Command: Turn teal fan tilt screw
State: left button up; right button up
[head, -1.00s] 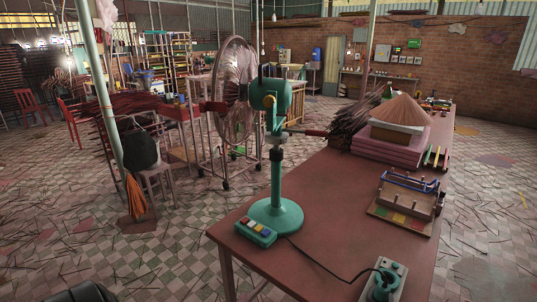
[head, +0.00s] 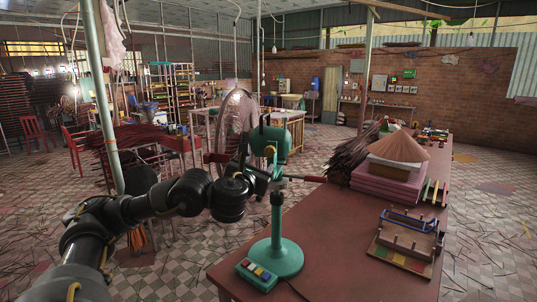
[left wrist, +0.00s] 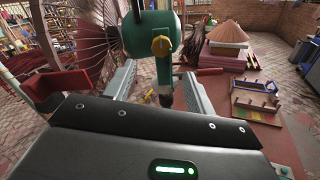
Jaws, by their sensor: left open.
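The teal standing fan has its round base (head: 275,263) on the red-brown table and its motor housing (head: 271,141) above, with the wire cage (head: 236,112) facing left. In the left wrist view a yellow knob (left wrist: 161,46) sits on the teal housing (left wrist: 146,28); I cannot tell if it is the tilt screw.
The red-brown table (head: 340,240) carries a button box (head: 256,274) by the fan base, a pink stack (head: 385,188) with a conical hat (head: 399,146), and a wooden rack (head: 405,243). Dark sticks (head: 350,157) lie behind. The table's middle is clear.

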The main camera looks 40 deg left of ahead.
aim_at(269, 153)
pick_arm(q)
jog(key=b+x, duration=0.1)
jog(key=x, duration=0.1)
jog(key=b+x, duration=0.2)
jog(key=x, duration=0.1)
jog(key=shift+w+f+b, duration=0.2)
jog(key=shift+f+b, duration=0.05)
jog(key=shift+b, duration=0.05)
jog(key=x, duration=0.4)
jog(key=shift+w+r, duration=0.1)
jog(key=shift+r, duration=0.05)
jog(key=shift+w+a+r, duration=0.1)
jog(key=shift+w+a, duration=0.15)
jog(key=shift+w, duration=0.3)
jog(key=shift+c, duration=0.3)
jog(key=shift+c, duration=1.3)
jog(key=c, duration=0.7)
jog(key=shift+o, duration=0.2)
